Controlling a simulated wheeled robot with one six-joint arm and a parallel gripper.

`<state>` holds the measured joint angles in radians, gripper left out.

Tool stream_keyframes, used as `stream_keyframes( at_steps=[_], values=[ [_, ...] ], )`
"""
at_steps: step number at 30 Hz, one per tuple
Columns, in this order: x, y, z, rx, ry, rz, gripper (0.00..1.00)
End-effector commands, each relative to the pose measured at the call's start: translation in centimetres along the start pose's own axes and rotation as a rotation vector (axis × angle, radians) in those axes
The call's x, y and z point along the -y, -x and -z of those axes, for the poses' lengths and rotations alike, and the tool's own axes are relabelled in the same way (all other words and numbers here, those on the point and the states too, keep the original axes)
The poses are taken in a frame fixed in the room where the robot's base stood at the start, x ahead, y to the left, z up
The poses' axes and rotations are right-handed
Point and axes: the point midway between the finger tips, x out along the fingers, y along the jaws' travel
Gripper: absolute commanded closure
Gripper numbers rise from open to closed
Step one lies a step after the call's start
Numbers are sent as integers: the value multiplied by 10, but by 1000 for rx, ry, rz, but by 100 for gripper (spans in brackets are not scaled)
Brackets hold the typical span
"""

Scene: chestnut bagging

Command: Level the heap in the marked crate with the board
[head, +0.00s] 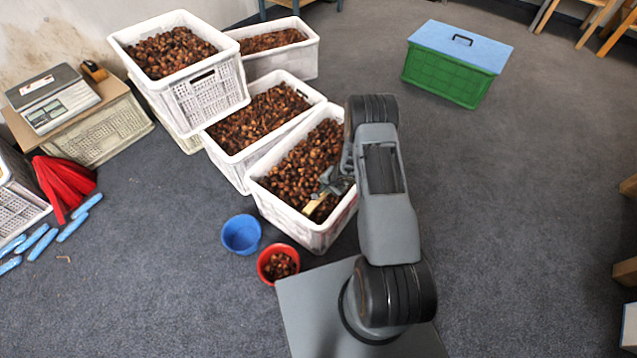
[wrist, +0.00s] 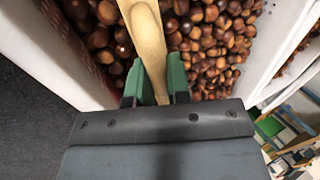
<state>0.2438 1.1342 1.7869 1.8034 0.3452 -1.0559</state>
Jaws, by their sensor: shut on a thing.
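The front white crate (head: 285,219) is filled with brown chestnuts (head: 303,172), which look uneven. I cannot make out a clear mark on it in the head view. My gripper (head: 338,186) is over its near part, shut on a pale wooden board (head: 314,205). In the wrist view, the green fingers of my gripper (wrist: 155,85) pinch the board (wrist: 147,40), which reaches down among the chestnuts (wrist: 207,45). Its lower end is out of view, so I cannot tell how deep it goes. My arm hides the crate's right side in the head view.
Other chestnut crates (head: 228,165) stand close behind and left, one raised (head: 208,98). A blue bowl (head: 241,235) and a red bowl with chestnuts (head: 277,264) sit in front. A green crate with a blue lid (head: 455,62) stands far right.

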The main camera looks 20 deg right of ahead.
Motion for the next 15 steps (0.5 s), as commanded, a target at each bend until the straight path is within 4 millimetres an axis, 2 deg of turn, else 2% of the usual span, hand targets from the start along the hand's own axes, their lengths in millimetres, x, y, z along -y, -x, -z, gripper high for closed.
stream_keyframes(
  at_steps=[14, 15],
  values=[
    [-59, 30, 0, -1, -4, 0, 100],
    [-54, 37, 1, -3, 0, 3, 100]
  ],
)
